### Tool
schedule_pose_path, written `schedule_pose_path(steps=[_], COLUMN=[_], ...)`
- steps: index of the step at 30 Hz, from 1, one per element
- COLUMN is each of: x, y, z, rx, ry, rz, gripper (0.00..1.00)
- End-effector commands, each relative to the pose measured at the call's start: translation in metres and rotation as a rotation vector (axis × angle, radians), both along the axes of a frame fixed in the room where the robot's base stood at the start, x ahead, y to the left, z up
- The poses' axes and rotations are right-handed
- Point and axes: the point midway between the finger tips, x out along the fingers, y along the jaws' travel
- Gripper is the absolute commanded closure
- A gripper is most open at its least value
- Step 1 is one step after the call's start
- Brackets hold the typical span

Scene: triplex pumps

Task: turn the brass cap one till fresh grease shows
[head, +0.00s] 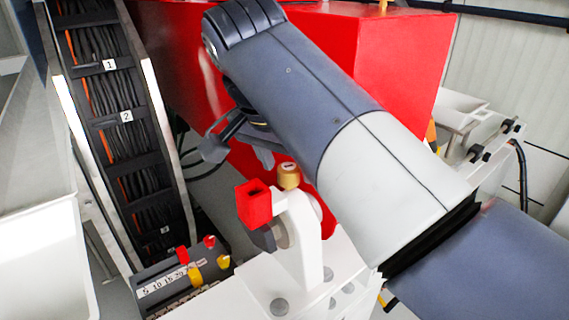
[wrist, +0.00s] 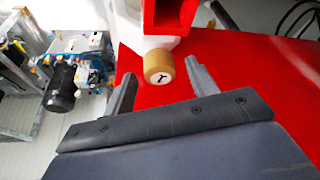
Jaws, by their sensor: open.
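The brass cap (head: 288,176) sits on a white bracket (head: 300,225), beside a red square-ended part (head: 254,203). In the wrist view the brass cap (wrist: 158,67) shows a pale end face with a dark Y-shaped mark. My gripper (head: 238,153) is open and empty, up and to the left of the cap in the head view. In the wrist view my gripper (wrist: 163,76) has one finger on each side of the cap, with visible gaps. Neither finger appears to touch it. I see no grease at the cap.
A large red housing (head: 400,65) stands close behind my arm. A cable tray (head: 115,120) with numbered tags runs down the left. A block with red and yellow handles (head: 185,270) sits below it. A white bin (head: 45,255) is at the lower left.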

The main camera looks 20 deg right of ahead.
Motion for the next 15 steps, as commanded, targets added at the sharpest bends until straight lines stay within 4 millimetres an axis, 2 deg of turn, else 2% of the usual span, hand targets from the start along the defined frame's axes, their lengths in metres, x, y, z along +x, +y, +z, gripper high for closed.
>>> schedule_pose_path(steps=[11,15], x=[0.0014,0.0014], y=[-0.0018,-0.0018], z=[-0.0053,-0.0052], rx=[0.001,0.001], ry=[-0.001,-0.001], rz=[0.000,0.000], gripper=[0.46,0.57])
